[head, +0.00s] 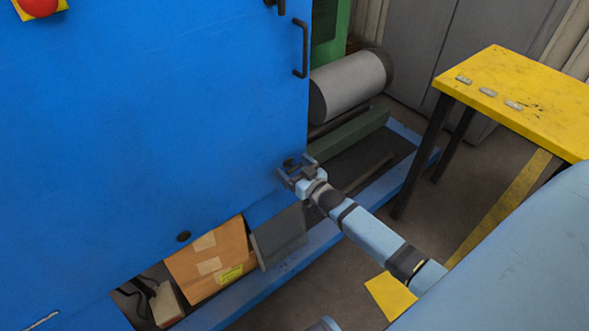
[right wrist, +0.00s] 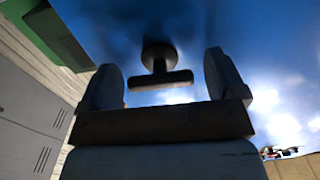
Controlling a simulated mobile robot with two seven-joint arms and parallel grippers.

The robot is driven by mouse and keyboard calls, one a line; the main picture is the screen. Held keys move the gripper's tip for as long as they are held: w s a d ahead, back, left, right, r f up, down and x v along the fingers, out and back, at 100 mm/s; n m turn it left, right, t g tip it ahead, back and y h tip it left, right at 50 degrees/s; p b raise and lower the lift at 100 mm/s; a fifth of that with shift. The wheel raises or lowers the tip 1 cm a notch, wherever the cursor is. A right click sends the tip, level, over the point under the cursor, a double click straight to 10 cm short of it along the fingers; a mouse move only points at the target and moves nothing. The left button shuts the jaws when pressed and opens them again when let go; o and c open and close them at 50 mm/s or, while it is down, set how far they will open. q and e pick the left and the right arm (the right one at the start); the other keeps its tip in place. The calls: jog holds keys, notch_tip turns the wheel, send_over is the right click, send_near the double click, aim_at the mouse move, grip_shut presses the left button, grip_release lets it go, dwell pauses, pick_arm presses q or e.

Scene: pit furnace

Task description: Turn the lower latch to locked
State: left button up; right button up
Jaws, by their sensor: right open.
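The lower latch (head: 290,163) is a small dark handle near the lower right corner of the blue door (head: 150,130). In the right wrist view the latch (right wrist: 160,79) is a T-shaped handle on a round stem, its bar lying across the picture between my fingers. My right gripper (head: 297,169) is open at the latch, with one finger to each side of the bar. A gap shows between the bar and each finger, so it is not gripped. In the head view my gripper partly hides the latch. My left gripper is out of view.
A black door handle (head: 303,48) and a dark fitting (head: 275,4) at the top edge are higher on the door. A cardboard box (head: 210,262) sits below it. A grey cylinder (head: 347,86) lies behind. A yellow table (head: 525,92) stands at right.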

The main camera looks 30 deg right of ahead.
jog(key=c, duration=0.9)
